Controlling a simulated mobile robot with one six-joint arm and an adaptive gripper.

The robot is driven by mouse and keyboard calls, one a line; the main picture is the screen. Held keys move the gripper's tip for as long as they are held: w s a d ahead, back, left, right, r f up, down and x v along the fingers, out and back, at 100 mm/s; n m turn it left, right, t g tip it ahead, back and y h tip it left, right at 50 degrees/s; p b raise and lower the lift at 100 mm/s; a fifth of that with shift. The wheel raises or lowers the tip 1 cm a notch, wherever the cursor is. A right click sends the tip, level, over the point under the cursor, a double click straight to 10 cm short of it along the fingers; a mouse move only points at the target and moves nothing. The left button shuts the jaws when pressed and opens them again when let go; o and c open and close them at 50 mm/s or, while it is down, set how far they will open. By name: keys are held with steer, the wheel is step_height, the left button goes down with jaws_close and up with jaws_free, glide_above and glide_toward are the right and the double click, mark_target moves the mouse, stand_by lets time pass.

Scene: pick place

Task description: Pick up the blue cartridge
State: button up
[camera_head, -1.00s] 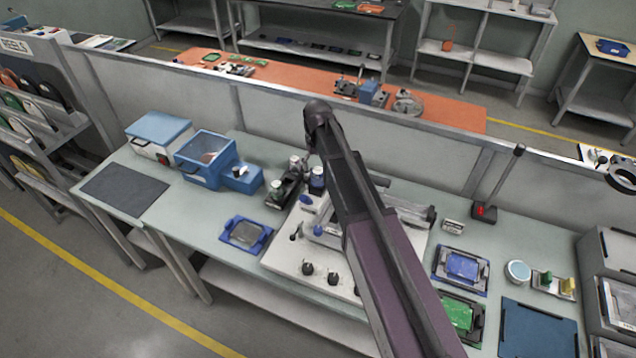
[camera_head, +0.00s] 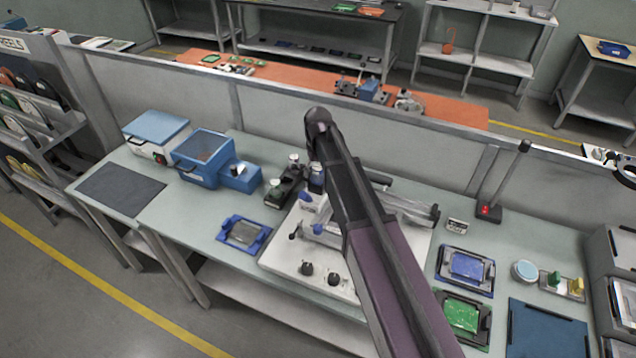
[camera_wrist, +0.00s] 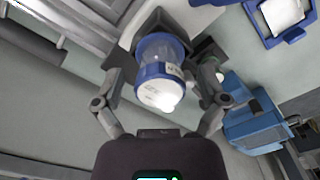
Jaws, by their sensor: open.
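The blue cartridge (camera_wrist: 153,62) is a clear cylinder with blue bands and a pale, labelled end facing the wrist camera. It stands between the two fingers of my gripper (camera_wrist: 160,84), which are spread on either side of it. Whether either finger touches it is hard to tell. In the head view a small blue and white item (camera_head: 316,177) beside my arm appears to be the same cartridge, partly covered. My arm hides the gripper in that view.
A dark fixture (camera_head: 285,188) stands just left of the cartridge, with a blue box machine (camera_head: 205,158) further left. A white plate with knobs (camera_head: 290,258) lies in front. A blue-framed tray (camera_head: 243,233) and several boards and trays lie around. The partition stands behind.

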steer(key=shift+f, duration=0.45)
stand_by(0.3)
jaws_close()
